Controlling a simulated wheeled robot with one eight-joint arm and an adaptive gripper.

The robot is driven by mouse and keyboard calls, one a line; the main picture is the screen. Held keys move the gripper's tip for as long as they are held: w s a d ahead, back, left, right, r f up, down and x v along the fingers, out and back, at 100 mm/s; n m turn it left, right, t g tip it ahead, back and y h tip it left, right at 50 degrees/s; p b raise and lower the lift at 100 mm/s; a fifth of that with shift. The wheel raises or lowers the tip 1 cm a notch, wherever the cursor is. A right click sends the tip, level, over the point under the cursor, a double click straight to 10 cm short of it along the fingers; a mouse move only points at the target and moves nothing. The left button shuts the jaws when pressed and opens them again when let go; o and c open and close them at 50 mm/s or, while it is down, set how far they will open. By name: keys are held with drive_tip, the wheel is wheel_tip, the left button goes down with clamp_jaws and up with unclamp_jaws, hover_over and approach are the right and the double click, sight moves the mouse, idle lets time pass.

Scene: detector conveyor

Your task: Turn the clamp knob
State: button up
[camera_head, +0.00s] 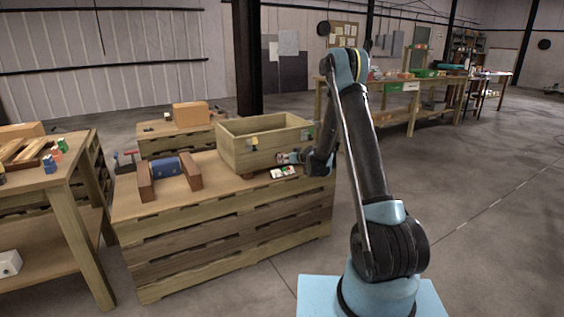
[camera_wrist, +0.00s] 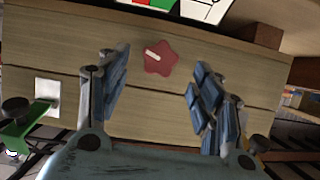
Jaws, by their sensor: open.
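The clamp knob (camera_wrist: 160,58) is a red, star-shaped knob with a pale bar mark, on the wooden wall of the box. In the wrist view it sits between and beyond the two blue-padded fingers of my gripper (camera_wrist: 158,84). The fingers are spread wide and empty, and a gap shows between each finger and the knob. In the head view my gripper (camera_head: 287,158) is at the front wall of the wooden box (camera_head: 242,160). The knob is not clearly visible there, behind the gripper.
The box stands on a slatted pallet bench (camera_head: 225,222). A coloured card (camera_head: 284,173) lies just below my gripper. A blue cylinder (camera_head: 166,167) rests between brown blocks at left. A green bracket (camera_wrist: 22,127) with a black knob shows in the wrist view's left.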

drive_tip(key=shift+x, duration=3.2)
drive_tip(key=shift+c, duration=0.4)
drive_tip(key=c, duration=1)
